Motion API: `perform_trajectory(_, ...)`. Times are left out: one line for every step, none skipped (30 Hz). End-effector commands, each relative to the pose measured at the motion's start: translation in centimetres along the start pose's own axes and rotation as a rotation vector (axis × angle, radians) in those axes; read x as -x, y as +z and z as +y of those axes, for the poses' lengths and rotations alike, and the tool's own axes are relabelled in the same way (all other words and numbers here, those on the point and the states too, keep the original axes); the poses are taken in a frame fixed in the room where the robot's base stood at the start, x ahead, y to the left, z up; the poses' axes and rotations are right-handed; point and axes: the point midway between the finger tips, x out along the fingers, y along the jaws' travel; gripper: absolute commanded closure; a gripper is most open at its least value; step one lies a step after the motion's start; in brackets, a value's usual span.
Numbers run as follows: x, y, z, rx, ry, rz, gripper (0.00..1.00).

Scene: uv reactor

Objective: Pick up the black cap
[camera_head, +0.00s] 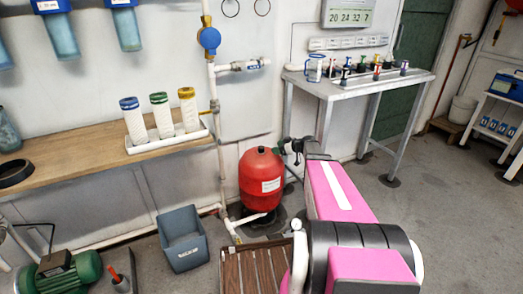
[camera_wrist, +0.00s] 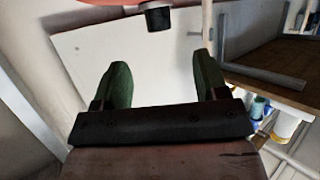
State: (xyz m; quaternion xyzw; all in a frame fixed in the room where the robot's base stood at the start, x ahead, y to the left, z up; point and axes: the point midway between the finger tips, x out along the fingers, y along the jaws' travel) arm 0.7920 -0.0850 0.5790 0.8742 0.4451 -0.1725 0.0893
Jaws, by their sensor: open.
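The black cap (camera_wrist: 158,17) shows at the top of the wrist view. It sits on a pale collar beside the edge of a red surface, which looks like the red tank (camera_head: 262,178). My gripper (camera_wrist: 162,64) is open, with two green fingers apart and nothing between them. The cap lies beyond the fingertips, roughly in line with the gap, and not touched. In the head view my gripper (camera_head: 291,147) is at the right of the tank's top. I cannot make out the cap there.
A wooden workbench (camera_head: 70,163) with several filter cartridges in a white tray (camera_head: 168,142) stands left. A grey bin (camera_head: 182,240) is on the floor. A metal table (camera_head: 360,85) stands behind my arm. White pipes rise left of the tank.

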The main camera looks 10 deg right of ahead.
Motion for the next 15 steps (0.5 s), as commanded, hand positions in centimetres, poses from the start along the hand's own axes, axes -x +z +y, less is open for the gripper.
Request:
perform_trajectory(-0.7, 0.0, 0.1, 0.000, -0.001, 0.000, 0.33)
perform_trajectory(-1.1, 0.0, 0.1, 0.000, -0.001, -0.001, 0.33)
perform_trajectory(-1.6, 0.0, 0.1, 0.000, -0.002, -0.001, 0.33)
perform_trajectory(-2.1, 0.0, 0.1, -0.001, -0.002, -0.001, 0.33)
perform_trajectory(-2.5, 0.0, 0.1, -0.001, -0.002, -0.001, 0.33)
perform_trajectory(-3.2, 0.0, 0.1, -0.001, -0.003, -0.001, 0.33)
perform_trajectory(-3.7, -0.1, 0.1, -0.001, -0.002, -0.001, 0.33)
perform_trajectory(-4.0, -0.1, 0.1, -0.001, -0.002, -0.001, 0.33)
perform_trajectory(-4.5, -0.1, 0.1, -0.001, -0.001, -0.001, 0.33)
perform_trajectory(-4.7, -0.1, 0.1, -0.002, -0.001, -0.001, 0.33)
perform_trajectory(-4.8, -0.1, 0.1, -0.002, -0.001, -0.001, 0.33)
perform_trajectory(-5.0, -0.1, 0.0, -0.002, -0.001, -0.001, 0.33)
perform_trajectory(-5.2, -0.1, 0.0, -0.002, -0.001, -0.001, 0.33)
perform_trajectory(-5.3, -0.1, 0.0, -0.002, -0.001, -0.001, 0.33)
perform_trajectory(-5.6, -0.2, 0.1, -0.002, -0.002, -0.001, 0.33)
